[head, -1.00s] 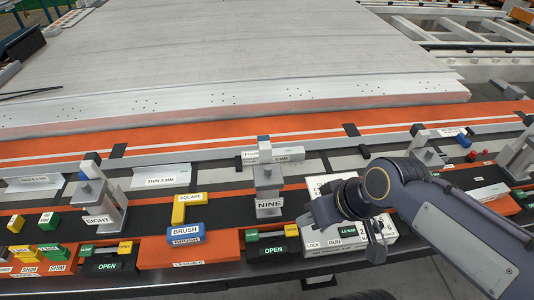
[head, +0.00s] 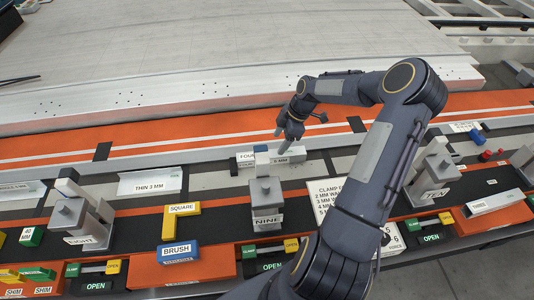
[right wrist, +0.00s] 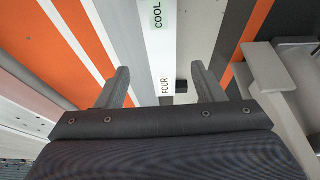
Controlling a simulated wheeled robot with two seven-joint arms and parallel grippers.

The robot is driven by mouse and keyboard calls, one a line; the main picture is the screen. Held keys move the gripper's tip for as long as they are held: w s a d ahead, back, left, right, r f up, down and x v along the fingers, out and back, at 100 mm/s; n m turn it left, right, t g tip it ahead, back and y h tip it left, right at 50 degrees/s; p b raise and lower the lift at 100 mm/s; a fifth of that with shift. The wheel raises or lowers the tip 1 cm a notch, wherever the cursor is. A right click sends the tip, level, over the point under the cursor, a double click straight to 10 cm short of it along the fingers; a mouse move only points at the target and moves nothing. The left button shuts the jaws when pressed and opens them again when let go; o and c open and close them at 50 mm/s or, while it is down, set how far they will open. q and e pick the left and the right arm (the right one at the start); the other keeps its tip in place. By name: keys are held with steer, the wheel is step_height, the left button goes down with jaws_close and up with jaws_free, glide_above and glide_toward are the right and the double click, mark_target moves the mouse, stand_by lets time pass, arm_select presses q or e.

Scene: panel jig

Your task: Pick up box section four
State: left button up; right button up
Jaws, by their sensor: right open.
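Box section four is a pale grey bar (head: 291,153) labelled FOUR, lying along the back of the jig behind the NINE clamp. In the right wrist view the bar (right wrist: 162,50) runs away between my fingers, with FOUR and a green COOL label on it. My right gripper (head: 281,134) is over the bar, pointing down. In the right wrist view my right gripper (right wrist: 160,72) is open, one finger on each side of the bar, and empty. I cannot tell how far above it the fingertips are. My left gripper is not in view.
The NINE clamp (head: 265,190) stands just in front of the bar, with the EIGHT clamp (head: 80,222) left and the TEN clamp (head: 432,175) right. A THIN 3 MM strip (head: 150,182) lies to the left. The large grey panel (head: 200,60) behind is clear.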

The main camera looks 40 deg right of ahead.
mark_target(272, 154)
steer(key=p+x, duration=0.2)
steer(key=x, duration=0.3)
steer(key=shift+a+f, duration=0.2)
steer(key=shift+f, duration=0.05)
steer(key=shift+w+a+f, duration=0.1)
steer(key=shift+a+f, duration=0.05)
steer(key=shift+f, duration=0.25)
steer(key=shift+c, duration=0.3)
steer(key=c, duration=1.2)
